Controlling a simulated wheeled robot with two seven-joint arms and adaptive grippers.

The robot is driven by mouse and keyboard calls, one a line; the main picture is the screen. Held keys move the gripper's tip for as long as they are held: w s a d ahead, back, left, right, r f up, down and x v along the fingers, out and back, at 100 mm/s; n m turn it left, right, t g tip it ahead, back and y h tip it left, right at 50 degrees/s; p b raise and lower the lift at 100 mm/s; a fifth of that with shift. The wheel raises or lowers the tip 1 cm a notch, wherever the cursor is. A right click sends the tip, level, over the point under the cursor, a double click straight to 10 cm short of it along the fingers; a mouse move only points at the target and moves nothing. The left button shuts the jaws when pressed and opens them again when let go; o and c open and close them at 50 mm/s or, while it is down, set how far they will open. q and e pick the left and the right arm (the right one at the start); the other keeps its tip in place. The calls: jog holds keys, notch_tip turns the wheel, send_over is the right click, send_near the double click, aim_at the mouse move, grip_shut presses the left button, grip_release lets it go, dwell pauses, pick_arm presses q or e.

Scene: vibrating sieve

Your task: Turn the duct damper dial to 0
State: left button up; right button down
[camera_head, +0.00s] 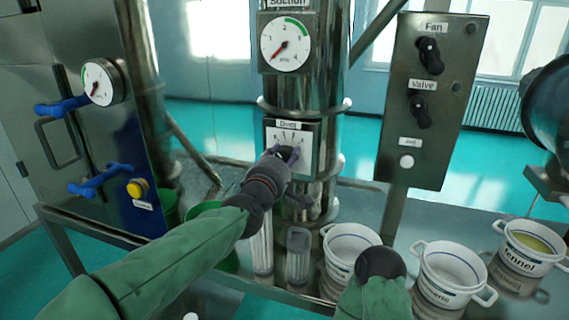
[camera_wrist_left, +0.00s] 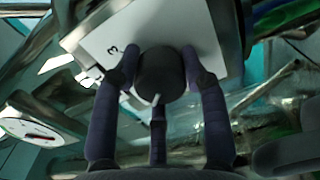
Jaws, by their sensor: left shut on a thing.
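The duct damper dial is a black knob (camera_wrist_left: 160,75) on a white plate (camera_head: 277,143) with fan-like marks. The plate is on the metal duct, under a label reading "Duct". My left gripper (camera_head: 285,154) is at the plate and covers most of the knob in the head view. In the left wrist view its dark fingers (camera_wrist_left: 160,80) are shut on the knob from both sides. A short white mark shows at the knob's near edge, and a "3" shows on the plate. The setting cannot be read. Of my right arm only the sleeve and a dark rounded joint show.
A suction gauge (camera_head: 286,42) is above the dial. A panel (camera_head: 432,150) with fan and valve knobs stands to the right. A cabinet (camera_head: 100,150) with blue handles is at left. Clear containers (camera_head: 298,254) and white pots (camera_head: 452,272) stand below on the metal bench.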

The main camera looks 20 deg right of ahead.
pick_arm(q)
jog(key=shift+f+n, duration=0.1)
jog(key=shift+n, duration=0.2)
jog(key=o, duration=1.1)
jog(key=shift+o, duration=0.2)
jog(key=shift+s+a, duration=0.1)
jog(key=v, duration=1.1)
jog(key=shift+s+a, duration=0.2)
jog(key=shift+s, duration=0.1)
